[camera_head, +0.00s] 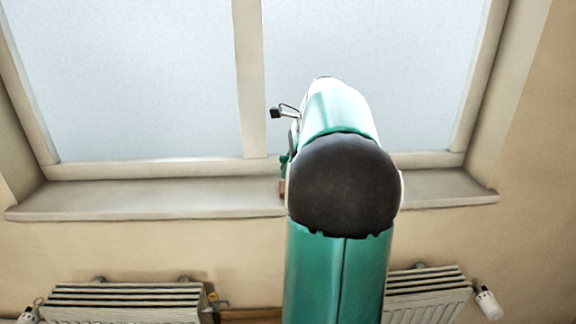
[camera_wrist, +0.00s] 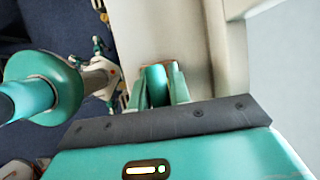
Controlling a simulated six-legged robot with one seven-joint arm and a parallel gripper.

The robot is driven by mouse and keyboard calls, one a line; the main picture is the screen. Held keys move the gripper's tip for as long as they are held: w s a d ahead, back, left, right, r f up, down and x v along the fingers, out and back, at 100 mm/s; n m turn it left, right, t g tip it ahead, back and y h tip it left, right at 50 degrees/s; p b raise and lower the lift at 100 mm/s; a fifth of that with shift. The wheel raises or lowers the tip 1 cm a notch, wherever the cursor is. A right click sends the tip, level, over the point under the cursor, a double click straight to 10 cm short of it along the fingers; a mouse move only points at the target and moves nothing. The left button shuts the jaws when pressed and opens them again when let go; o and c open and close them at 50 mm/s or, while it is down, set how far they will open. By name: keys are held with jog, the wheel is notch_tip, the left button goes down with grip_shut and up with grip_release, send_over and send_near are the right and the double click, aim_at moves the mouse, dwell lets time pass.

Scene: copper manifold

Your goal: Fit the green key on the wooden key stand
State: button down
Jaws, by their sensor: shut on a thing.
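In the wrist view, my gripper (camera_wrist: 159,88) is shut on the green key (camera_wrist: 154,84). The key's rounded green body stands between the two green fingers. A small brown edge of the wooden key stand (camera_wrist: 175,66) shows just beyond the key, over the pale sill. Most of the stand is hidden behind key and fingers, and I cannot tell whether the key touches it. In the head view, my arm hides the gripper and key almost fully. A brown patch at the arm's left edge, on the sill, seems to be the stand (camera_head: 282,188).
A pale window sill (camera_head: 140,200) runs below a frosted window (camera_head: 130,80). Two ribbed radiators, left (camera_head: 120,302) and right (camera_head: 425,290), are below it. The sill looks clear to both sides of my arm. The window frame (camera_wrist: 234,50) is close on the right in the wrist view.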

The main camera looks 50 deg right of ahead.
jog(key=shift+f, duration=0.9)
dwell(0.6)
jog(key=c, duration=1.2)
grip_release()
jog(key=v, duration=1.3)
jog(key=shift+r, duration=0.35)
jog(key=shift+s, duration=0.1)
